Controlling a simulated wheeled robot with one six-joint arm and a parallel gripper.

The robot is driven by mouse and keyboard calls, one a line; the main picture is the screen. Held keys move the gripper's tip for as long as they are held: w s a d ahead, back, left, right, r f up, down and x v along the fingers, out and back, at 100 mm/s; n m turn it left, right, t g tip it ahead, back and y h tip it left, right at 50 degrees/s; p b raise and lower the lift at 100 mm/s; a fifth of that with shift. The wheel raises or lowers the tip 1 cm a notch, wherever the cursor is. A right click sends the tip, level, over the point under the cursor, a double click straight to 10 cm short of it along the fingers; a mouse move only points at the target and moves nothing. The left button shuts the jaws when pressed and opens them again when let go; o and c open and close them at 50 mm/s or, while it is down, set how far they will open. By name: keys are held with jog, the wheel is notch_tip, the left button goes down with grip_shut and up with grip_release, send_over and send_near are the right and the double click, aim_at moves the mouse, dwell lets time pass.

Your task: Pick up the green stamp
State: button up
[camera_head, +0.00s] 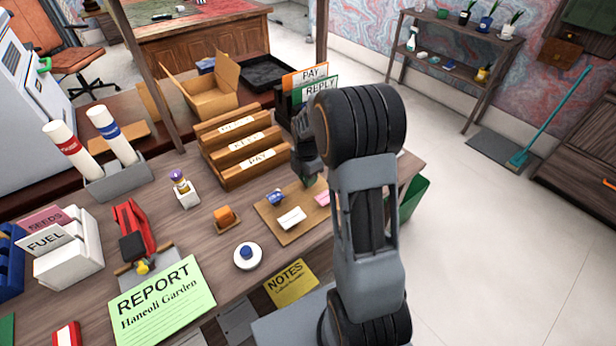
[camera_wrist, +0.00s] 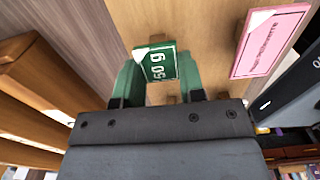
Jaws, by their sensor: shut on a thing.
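The green stamp (camera_wrist: 155,63) with pale lettering and a white corner shows in the wrist view, between the two green fingers of my gripper (camera_wrist: 157,78). My gripper is shut on it. In the head view my gripper (camera_head: 308,180) is low over the far side of a tan board (camera_head: 268,212), and the stamp is mostly hidden there. A pink stamp (camera_wrist: 270,40) lies to the right in the wrist view; it also shows on the board in the head view (camera_head: 322,198). I cannot tell whether the green stamp touches the board.
A white card (camera_head: 292,218) and a small blue item (camera_head: 276,197) are on the board. A wooden sorter (camera_head: 240,150) stands behind it to the left, and PAY and REPLY folders (camera_head: 318,88) stand behind my arm. An orange block (camera_head: 224,216) and a round white dish (camera_head: 248,263) sit left.

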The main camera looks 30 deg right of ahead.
jog(key=shift+r, duration=0.45)
notch_tip(320, 180, up, 2)
jog(key=shift+r, duration=0.25)
jog(key=s+a+r, duration=0.5)
jog(key=s+r, duration=0.5)
jog(key=s, duration=0.3)
jog(key=shift+a, duration=0.15)
